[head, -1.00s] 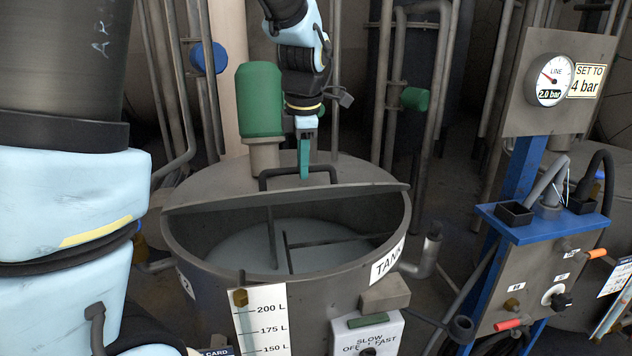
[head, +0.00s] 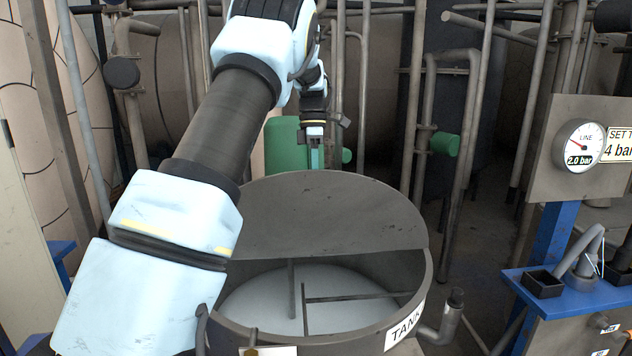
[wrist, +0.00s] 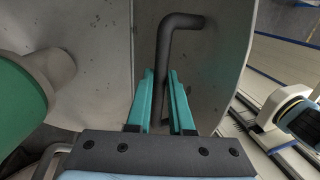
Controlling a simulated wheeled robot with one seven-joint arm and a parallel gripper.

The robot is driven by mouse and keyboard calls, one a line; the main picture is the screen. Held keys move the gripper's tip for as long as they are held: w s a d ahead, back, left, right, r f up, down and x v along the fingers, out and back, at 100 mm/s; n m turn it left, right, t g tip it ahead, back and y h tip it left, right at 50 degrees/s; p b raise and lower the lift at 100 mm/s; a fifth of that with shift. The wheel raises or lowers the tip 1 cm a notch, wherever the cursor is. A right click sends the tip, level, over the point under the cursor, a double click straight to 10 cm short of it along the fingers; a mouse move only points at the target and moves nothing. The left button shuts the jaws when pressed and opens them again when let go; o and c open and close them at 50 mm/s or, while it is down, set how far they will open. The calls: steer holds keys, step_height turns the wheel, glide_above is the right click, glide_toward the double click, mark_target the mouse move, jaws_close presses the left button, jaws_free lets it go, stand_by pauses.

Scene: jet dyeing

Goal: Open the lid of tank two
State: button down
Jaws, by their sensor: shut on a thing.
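The tank (head: 345,338) is a round grey metal vessel with a label reading "TANK", its number cut off by the view. The front half of its mouth is open, showing pale liquid and dark stirrer bars. The grey half-round lid (head: 325,212) is tilted up, its flat underside facing the head camera. My gripper (head: 315,158) is behind the lid's upper edge. In the wrist view the teal fingers are closed around the black lid handle (wrist: 183,21), with the handle's bar between them. The handle is hidden behind the lid in the head view.
A green cylinder (head: 282,148) stands close to the left of my gripper. Grey vertical pipes rise behind the tank, one with a green round fitting (head: 445,144). At the right are a blue stand (head: 570,294) and a gauge (head: 580,147) reading 2.0 bar.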

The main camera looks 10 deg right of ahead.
steer(key=shift+w+f+g, duration=0.25)
steer(key=shift+w+g, duration=0.15)
steer(key=shift+w, duration=0.45)
steer(key=c, duration=0.8)
jaws_free()
steer(key=shift+r, duration=0.1)
steer(key=shift+w+d+r, duration=0.1)
steer(key=shift+r, duration=0.05)
steer(key=shift+v, duration=3.6)
